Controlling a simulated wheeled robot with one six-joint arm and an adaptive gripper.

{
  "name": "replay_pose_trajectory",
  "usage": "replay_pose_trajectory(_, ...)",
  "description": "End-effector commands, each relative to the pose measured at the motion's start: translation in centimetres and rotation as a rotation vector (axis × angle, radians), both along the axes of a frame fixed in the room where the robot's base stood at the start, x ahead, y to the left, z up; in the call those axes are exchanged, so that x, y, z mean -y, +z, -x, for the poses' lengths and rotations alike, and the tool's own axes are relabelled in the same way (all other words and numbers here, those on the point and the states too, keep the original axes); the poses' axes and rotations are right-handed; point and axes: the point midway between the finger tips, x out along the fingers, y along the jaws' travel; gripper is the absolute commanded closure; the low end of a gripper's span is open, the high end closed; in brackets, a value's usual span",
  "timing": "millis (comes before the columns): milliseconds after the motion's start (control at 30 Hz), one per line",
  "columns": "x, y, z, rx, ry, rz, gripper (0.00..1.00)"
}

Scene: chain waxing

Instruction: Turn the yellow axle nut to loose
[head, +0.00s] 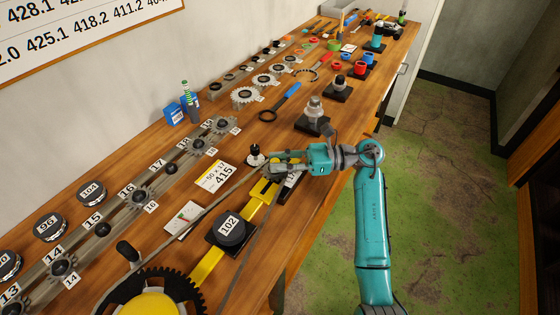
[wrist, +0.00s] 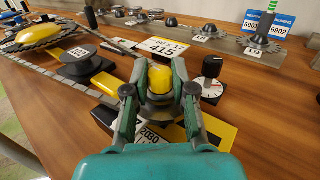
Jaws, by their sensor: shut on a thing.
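The yellow axle nut (wrist: 160,80) stands upright on a round grey hub (wrist: 158,101) in the wrist view. My gripper (wrist: 159,75) is shut on it, one finger on each side of the nut. In the head view my gripper (head: 277,167) reaches in from the right at the end of the yellow bar (head: 208,266). There its fingers largely hide the nut. A black-topped knob on a white dial (wrist: 208,78) stands just right of the gripper in the wrist view; it also shows in the head view (head: 256,155).
A black disc marked 102 (head: 231,228) sits on the yellow bar, with a large toothed wheel (head: 150,300) at the near end. A chain runs along the bar. Sprockets line the wall side; the floor at right is clear.

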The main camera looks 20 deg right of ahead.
Motion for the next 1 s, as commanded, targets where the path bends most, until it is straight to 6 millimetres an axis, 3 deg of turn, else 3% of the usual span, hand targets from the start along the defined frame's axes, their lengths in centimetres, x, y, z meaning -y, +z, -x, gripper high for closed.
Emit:
replay_pose_trajectory(433, 0.0, -0.1, 0.0, -0.001, 0.008, 0.001, 1.0)
replay_pose_trajectory(467, 0.0, -0.1, 0.0, -0.001, 0.008, 0.001, 0.68)
replay_pose_trajectory(533, 0.0, -0.1, 0.0, -0.001, 0.008, 0.001, 0.5)
replay_pose_trajectory(867, 0.1, 0.0, 0.0, -0.001, 0.008, 0.001, 0.49)
replay_pose_trajectory(1000, 1.2, 0.0, 0.3, -0.001, 0.006, 0.001, 0.49)
